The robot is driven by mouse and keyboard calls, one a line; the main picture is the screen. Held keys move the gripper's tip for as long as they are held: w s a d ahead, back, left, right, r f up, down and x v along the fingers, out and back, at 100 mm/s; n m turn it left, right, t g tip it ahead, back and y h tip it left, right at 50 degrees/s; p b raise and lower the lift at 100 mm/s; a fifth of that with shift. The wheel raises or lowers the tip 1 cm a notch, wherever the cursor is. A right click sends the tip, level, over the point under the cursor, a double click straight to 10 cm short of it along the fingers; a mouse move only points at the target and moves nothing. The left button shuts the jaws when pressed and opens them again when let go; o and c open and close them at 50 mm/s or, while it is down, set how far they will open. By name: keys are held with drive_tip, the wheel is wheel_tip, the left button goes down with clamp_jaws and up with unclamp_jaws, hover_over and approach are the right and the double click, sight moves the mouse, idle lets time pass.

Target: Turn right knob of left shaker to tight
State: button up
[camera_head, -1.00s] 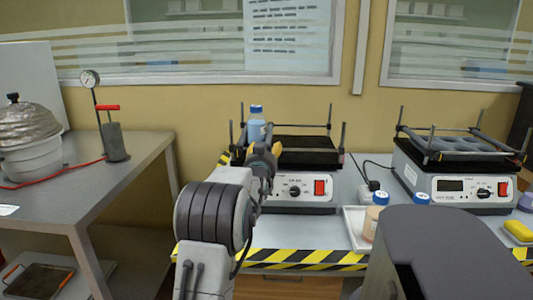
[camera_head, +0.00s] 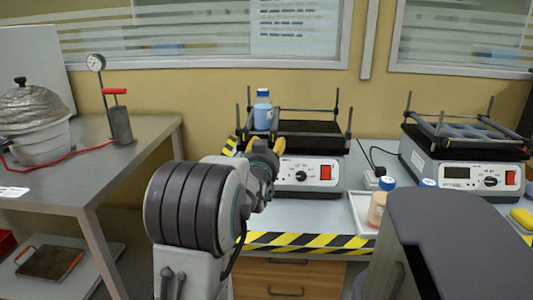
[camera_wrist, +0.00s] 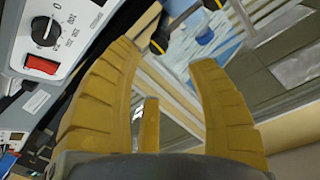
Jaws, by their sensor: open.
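The left shaker (camera_head: 300,171) is a white box with a dark platform and upright posts. A black dial (camera_head: 301,176) and a red switch (camera_head: 325,172) are on its front. A blue-capped bottle (camera_head: 263,110) stands at its platform's left side. My gripper (camera_head: 255,146) is open at the shaker's front left and hides part of it. In the wrist view its yellow fingers (camera_wrist: 165,60) are apart with nothing between them. The dial (camera_wrist: 44,31) is to the left there. I cannot tell how tight any knob is.
A second shaker (camera_head: 466,174) stands to the right. A white tray (camera_head: 360,212) holds a blue-capped bottle (camera_head: 378,204) between them. The bench edge has black-yellow tape (camera_head: 305,242). A metal table (camera_head: 60,182) with a covered pot and gauge stands left.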

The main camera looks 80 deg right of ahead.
drive_tip(key=shift+a, duration=1.45)
drive_tip(key=shift+w+r, duration=0.1)
drive_tip(key=shift+w, duration=0.05)
